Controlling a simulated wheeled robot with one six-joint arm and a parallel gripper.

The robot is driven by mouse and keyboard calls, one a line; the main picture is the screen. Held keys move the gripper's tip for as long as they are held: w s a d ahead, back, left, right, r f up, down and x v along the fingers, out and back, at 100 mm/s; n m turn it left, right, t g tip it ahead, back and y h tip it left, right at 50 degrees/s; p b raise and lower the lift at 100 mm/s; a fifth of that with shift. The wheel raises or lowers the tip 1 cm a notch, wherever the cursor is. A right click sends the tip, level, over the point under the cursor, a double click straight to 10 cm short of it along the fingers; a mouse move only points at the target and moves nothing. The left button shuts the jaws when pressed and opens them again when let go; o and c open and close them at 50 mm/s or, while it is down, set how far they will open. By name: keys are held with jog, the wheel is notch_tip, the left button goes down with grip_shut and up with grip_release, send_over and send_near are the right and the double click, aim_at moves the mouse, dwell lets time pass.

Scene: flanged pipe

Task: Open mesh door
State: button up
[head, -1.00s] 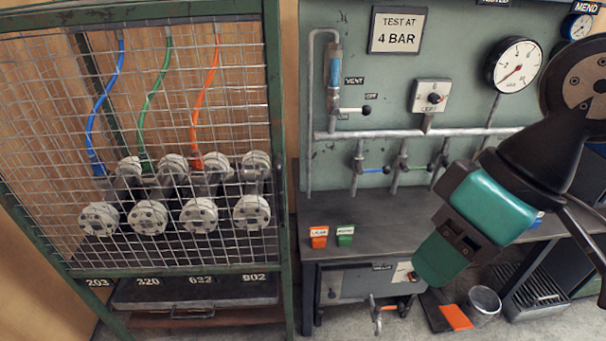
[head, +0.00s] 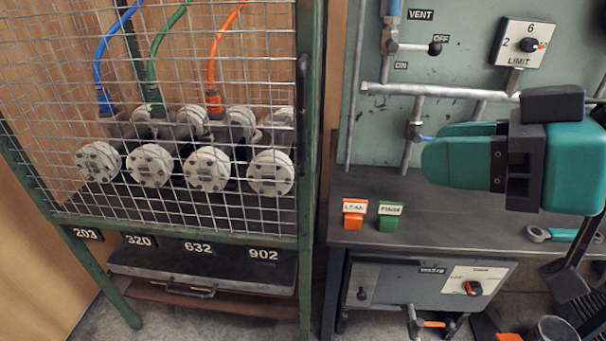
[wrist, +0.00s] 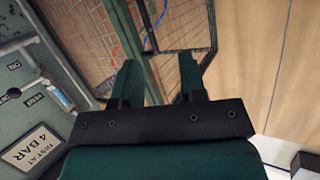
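The mesh door (head: 190,60) is a wire grid in a green frame on the cabinet at the left of the head view. It looks closed. Its dark upright handle (head: 302,105) is on the right frame edge. My gripper (head: 432,155) is right of the handle, pointing left, apart from the door and in front of the bench. In the wrist view my gripper (wrist: 161,80) has its two fingers apart with nothing between them. The mesh (wrist: 188,28) and green frame (wrist: 128,42) show beyond the fingers there.
Behind the mesh are several white-flanged pipes (head: 208,168) with blue, green and orange hoses. A drawer (head: 200,265) is below. The bench (head: 300,225) at right holds an orange block (head: 354,215) and a green block (head: 390,216). Pipes (head: 415,90) run along the panel.

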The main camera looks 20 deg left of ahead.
aim_at(306, 111)
jog(key=w+a+t+y, duration=0.1)
jog(key=w+a, duration=0.1)
jog(key=a, duration=0.3)
jog(key=w+a+f+y+b, duration=0.1)
jog(key=w+a, duration=0.2)
jog(key=a, duration=0.3)
jog(key=w+a+f+t+y, duration=0.1)
jog(key=w+a, duration=0.2)
jog(key=a, duration=0.3)
jog(key=shift+w+a+n+t+b, duration=0.1)
jog(key=shift+w+n+t+b, duration=0.15)
jog(key=shift+n+t+b, duration=0.1)
grip_shut()
